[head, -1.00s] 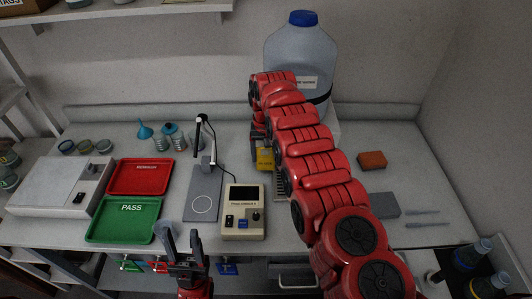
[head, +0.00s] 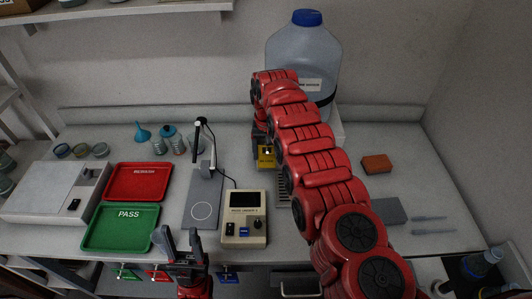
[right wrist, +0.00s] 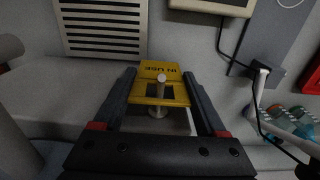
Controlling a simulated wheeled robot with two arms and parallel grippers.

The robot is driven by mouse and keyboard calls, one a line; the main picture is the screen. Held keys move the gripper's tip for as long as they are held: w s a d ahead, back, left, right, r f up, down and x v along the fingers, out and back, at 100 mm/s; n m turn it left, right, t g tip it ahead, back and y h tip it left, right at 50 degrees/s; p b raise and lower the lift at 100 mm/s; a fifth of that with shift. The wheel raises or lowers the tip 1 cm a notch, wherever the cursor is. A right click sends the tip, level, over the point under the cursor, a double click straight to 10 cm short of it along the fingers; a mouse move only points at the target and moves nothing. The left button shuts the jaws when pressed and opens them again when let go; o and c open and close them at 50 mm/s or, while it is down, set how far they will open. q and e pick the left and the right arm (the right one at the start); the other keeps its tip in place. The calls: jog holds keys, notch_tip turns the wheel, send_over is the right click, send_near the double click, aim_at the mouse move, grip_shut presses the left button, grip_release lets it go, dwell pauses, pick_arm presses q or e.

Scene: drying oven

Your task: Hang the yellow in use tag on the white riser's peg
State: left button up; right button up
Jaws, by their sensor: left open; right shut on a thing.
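The yellow tag (right wrist: 158,88), lettered IN USE and upside down in the right wrist view, has a dark square opening. My right gripper (right wrist: 161,88) is shut on it, one finger along each side. A metal peg (right wrist: 161,79) with a round head lines up with the opening; I cannot tell whether it passes through. Its base meets the white riser (right wrist: 180,122), mostly hidden by tag and gripper. In the head view the tag (head: 266,157) shows below my right arm's end, and the riser (head: 337,130) shows under the bottle. My left gripper (head: 182,244) is open and empty at the front edge.
A large blue-capped bottle (head: 303,65) stands behind my right arm. A beige meter (head: 244,219), a stand (head: 203,203), a green PASS tray (head: 121,227) and a red tray (head: 138,182) lie to the left.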

dwell(0.3)
jog(key=o, duration=1.2)
jog(key=shift+o, duration=0.2)
jog(key=shift+r+b, duration=0.3)
jog(key=shift+r, duration=0.55)
notch_tip(320, 180, up, 3)
jog(key=shift+w+r+b, duration=0.1)
jog(key=shift+w+b, duration=0.05)
jog(key=shift+b, duration=0.5)
notch_tip(320, 180, up, 3)
jog(key=shift+d+f+p, duration=0.1)
jog(key=shift+p, duration=0.65)
notch_tip(320, 180, up, 10)
jog(key=p, duration=0.9)
jog(key=shift+f, duration=0.2)
